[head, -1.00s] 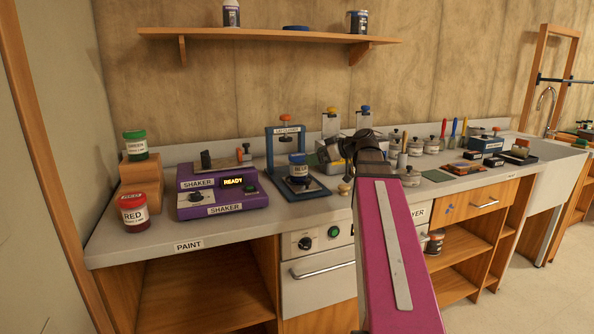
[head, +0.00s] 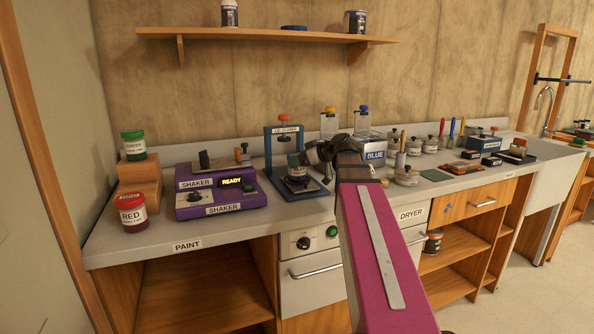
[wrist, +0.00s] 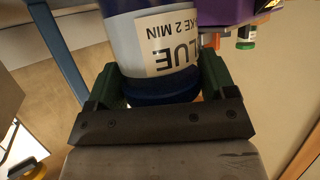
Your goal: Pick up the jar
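The jar (wrist: 160,45) is blue with a white label that reads "...LUE" and "...KE 2 MIN", upside down in the wrist view. Its dark blue lid end (wrist: 160,88) lies between the two green fingers of my gripper (wrist: 165,80). The fingers stand wide, one on each side, with a small gap seen at the right one. In the head view the jar (head: 295,167) is at the blue press stand, partly hidden by my gripper (head: 308,156), which reaches it from the right.
The blue-framed press (head: 270,152) rises close behind the jar. A purple shaker (head: 222,202) showing "READY" stands left of it. Red (head: 131,214) and green (head: 134,148) jars are at the far left. A box labelled "BLUE" (head: 374,143) and several lidded pots stand to the right.

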